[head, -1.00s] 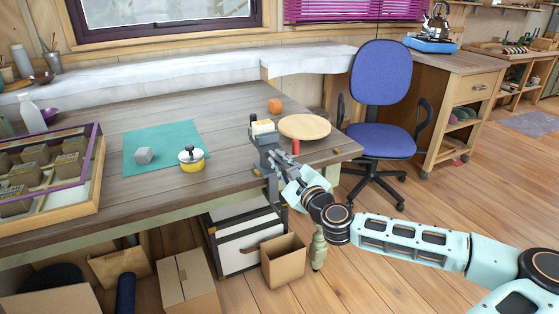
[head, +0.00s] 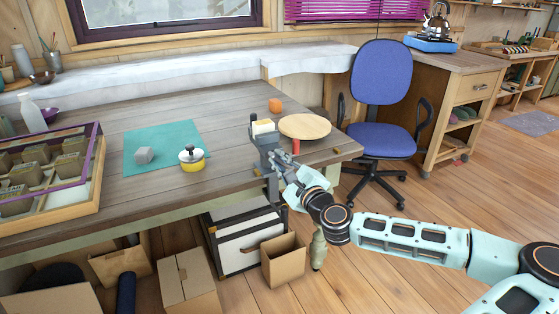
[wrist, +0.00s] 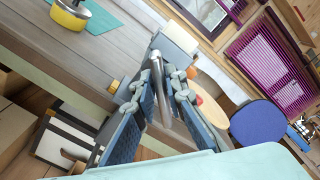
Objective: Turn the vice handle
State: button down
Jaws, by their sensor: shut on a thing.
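The grey vice (head: 264,150) is fixed at the front edge of the workbench, with a pale block (head: 263,127) at its top. In the wrist view the vice handle (wrist: 158,80) is a shiny metal bar between my fingers. My gripper (wrist: 160,92) is shut on this handle, low in front of the vice. In the head view my gripper (head: 287,187) is small and partly merges with the vice, and the handle is hard to make out there.
A blue chair (head: 381,85) stands at right. A cardboard box (head: 284,265) sits on the floor below my gripper.

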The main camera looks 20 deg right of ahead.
jog(key=shift+a+f+n, duration=0.15)
jog(key=shift+n, duration=2.25)
jog(key=shift+f+n+p, duration=0.15)
jog(key=shift+n, duration=1.1)
jog(key=shift+f+n+p, duration=0.1)
jog(key=shift+n+p, duration=0.05)
jog(key=shift+n, duration=1.1)
jog(key=shift+f+n, duration=0.2)
jog(key=shift+n, duration=2.2)
jog(key=shift+d+f+n+b, duration=0.1)
jog(key=shift+n+b, duration=0.2)
jog(key=shift+n, duration=0.9)
jog(key=shift+d+f+n+b, duration=0.1)
jog(key=shift+n+b, duration=0.2)
jog(key=shift+n, duration=0.9)
